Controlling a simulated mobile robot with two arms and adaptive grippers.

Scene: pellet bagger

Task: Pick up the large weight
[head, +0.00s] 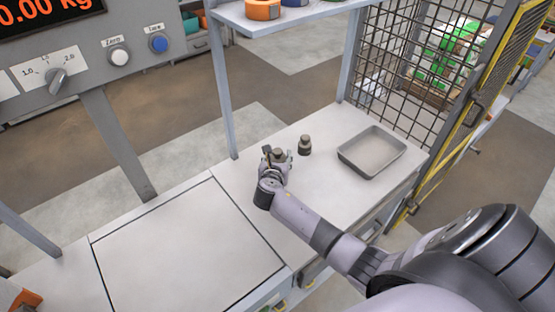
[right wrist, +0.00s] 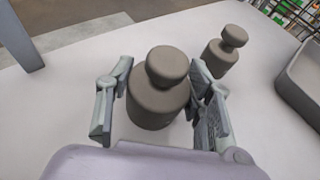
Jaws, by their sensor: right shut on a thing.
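The large weight (right wrist: 158,103) is a grey-brown cylinder with a round knob on top. It stands upright on the white bench, between the fingers of my right gripper (right wrist: 158,110). In the head view the large weight (head: 277,156) is partly hidden by my right gripper (head: 275,160), which is shut on it. A smaller weight (head: 305,145) of the same shape stands upright just to the right, apart from the gripper; it also shows in the right wrist view (right wrist: 220,57). My left gripper is not in view.
A grey metal tray (head: 345,161) sits on the bench to the right of the weights. A shelf post (head: 219,95) rises behind the gripper. A wire mesh guard (head: 412,60) borders the back right. A large flat white panel (head: 180,250) lies clear at left.

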